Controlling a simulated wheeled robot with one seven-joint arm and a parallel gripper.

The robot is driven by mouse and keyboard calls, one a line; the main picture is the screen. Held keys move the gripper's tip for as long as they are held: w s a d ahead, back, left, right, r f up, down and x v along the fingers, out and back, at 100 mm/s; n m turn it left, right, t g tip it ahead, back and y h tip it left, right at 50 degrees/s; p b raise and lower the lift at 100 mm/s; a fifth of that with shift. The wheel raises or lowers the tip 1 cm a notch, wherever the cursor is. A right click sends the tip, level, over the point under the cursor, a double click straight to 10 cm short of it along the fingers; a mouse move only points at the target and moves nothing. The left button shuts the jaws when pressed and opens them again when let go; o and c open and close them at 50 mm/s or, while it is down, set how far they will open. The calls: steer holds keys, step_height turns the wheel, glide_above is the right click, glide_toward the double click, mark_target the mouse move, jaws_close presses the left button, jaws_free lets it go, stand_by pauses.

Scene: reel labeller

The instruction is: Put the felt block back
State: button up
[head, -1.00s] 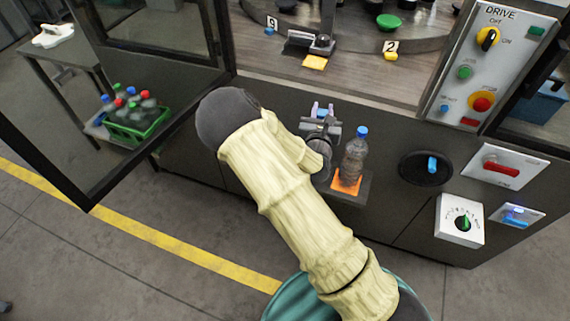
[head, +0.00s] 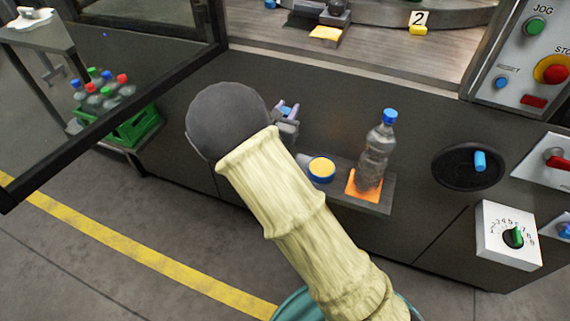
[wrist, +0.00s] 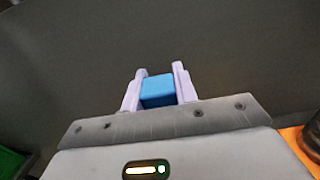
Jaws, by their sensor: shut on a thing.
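My gripper (head: 289,109) is left of the shelf in the head view, in front of the dark machine front. In the wrist view, its two pale lilac fingers (wrist: 158,88) are shut on a blue block (wrist: 158,92), which appears to be the felt block. The block's top and near face show between the fingertips. Only dark panel shows beyond it.
An open door frame (head: 120,98) stands at left, near a green crate (head: 134,128) of bottles. The machine deck (head: 400,60) is above.

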steer(key=shift+w+a+f, duration=0.15)
steer(key=shift+a+f, duration=0.15)
steer(key=shift+w+d+r, duration=0.1)
steer(key=shift+w, duration=0.05)
steer(key=shift+s, duration=0.25)
steer(key=shift+d+f, duration=0.15)
steer(key=shift+f, duration=0.2)
steer(key=shift+f+b, duration=0.55)
steer(key=shift+f, duration=2.2)
steer(key=shift+f+b, duration=0.4)
steer(key=shift+f, duration=1.45)
steer(key=shift+f, duration=0.2)
